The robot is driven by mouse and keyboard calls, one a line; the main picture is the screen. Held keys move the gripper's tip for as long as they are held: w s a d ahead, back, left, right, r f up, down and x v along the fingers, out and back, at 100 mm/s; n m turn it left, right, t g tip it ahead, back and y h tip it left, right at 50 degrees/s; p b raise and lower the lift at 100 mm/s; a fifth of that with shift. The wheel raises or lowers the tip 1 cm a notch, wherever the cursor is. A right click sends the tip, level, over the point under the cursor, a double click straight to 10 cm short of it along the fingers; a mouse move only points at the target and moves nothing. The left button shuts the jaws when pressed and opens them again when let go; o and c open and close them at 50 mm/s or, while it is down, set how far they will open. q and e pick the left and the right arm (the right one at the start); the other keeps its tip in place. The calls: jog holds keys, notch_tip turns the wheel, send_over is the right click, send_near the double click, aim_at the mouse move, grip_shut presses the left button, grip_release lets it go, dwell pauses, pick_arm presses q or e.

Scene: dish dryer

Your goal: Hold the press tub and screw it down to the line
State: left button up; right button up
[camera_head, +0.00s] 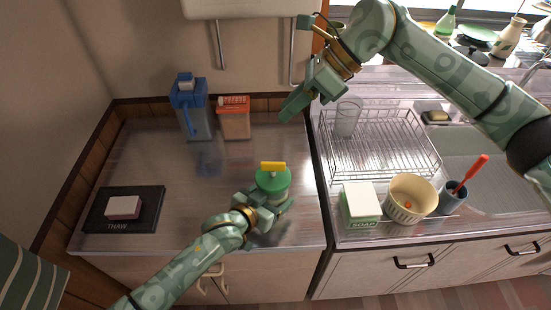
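The press tub (273,183) has a green lid or body and a yellow handle (272,165) across its top. It stands upright on the steel counter, right of the middle. My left gripper (266,204) reaches it from the front, with its fingers at the two sides of the lower body; it appears shut on the tub. The line on the tub cannot be made out. My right gripper (293,103) is raised behind and to the right of the tub, apart from it. Its finger opening cannot be judged from this angle, and nothing is seen in it.
A blue-lidded jug (193,118) and an orange container (234,124) stand at the back. A black THAW mat (103,216) with a pink block lies left. At right are a wire dish rack (385,158), soap box (360,208), cream pot (411,196) and dark cup (452,198).

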aim_at(274, 162)
jog(key=a+f+h, duration=0.1)
jog(key=f, duration=0.4)
jog(key=a+f+n+h, duration=0.1)
jog(key=f, duration=0.4)
jog(key=a+f+n+h, duration=0.1)
jog(key=f+h, duration=0.1)
jog(key=f, duration=0.3)
jog(key=shift+s+t, duration=0.35)
jog(key=shift+t, duration=0.05)
jog(key=shift+r, duration=0.1)
grip_shut()
